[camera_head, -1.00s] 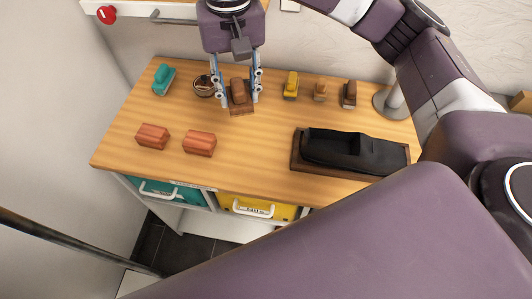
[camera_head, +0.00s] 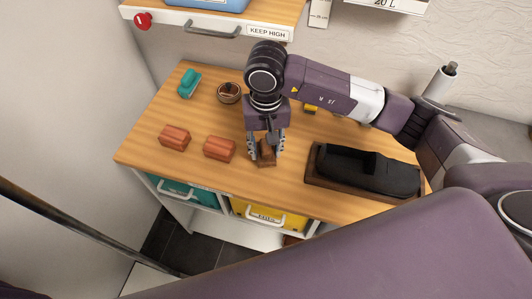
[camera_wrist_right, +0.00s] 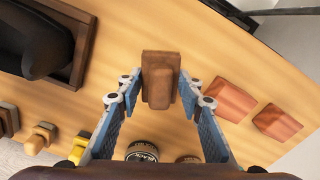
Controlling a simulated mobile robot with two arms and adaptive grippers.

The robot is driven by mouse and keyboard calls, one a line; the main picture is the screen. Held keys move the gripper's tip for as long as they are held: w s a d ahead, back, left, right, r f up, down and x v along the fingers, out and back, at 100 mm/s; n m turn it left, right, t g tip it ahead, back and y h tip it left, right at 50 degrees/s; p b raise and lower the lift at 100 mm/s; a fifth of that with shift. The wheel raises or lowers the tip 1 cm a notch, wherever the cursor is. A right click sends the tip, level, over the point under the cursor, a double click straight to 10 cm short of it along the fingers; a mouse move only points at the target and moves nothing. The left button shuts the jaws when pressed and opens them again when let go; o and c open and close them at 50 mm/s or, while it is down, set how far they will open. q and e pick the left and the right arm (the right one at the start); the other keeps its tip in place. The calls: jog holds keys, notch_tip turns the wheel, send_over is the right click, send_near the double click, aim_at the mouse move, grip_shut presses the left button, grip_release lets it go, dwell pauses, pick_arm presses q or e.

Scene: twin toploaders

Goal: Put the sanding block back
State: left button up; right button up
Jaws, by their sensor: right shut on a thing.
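My right gripper (camera_head: 266,150) is shut on a brown sanding block (camera_head: 266,157) at the middle of the wooden table, between the reddish blocks and the dark tray. In the right wrist view, the block (camera_wrist_right: 160,80) sits between the two blue fingertips of the gripper (camera_wrist_right: 159,93). I cannot tell whether the block touches the tabletop. My left gripper is not in view.
Two reddish blocks (camera_head: 174,137) lie left of the gripper. A teal tool (camera_head: 188,83) and round bowl (camera_head: 229,93) stand behind. A black object (camera_head: 365,170) fills a wooden tray (camera_head: 318,181) at right. Teal (camera_head: 185,191) and yellow (camera_head: 265,213) drawers are below.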

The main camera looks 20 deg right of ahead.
aim_at(266, 157)
notch_tip(266, 157, down, 3)
jog(key=shift+s+f+p, duration=0.1)
jog(key=shift+f+p, duration=0.1)
jog(key=shift+p, duration=0.15)
jog(key=shift+f, duration=0.1)
jog(key=shift+f+b, duration=0.2)
jog(key=shift+b, duration=0.15)
jog(key=o, duration=1.1)
jog(key=shift+r, duration=0.1)
jog(key=shift+r, duration=0.1)
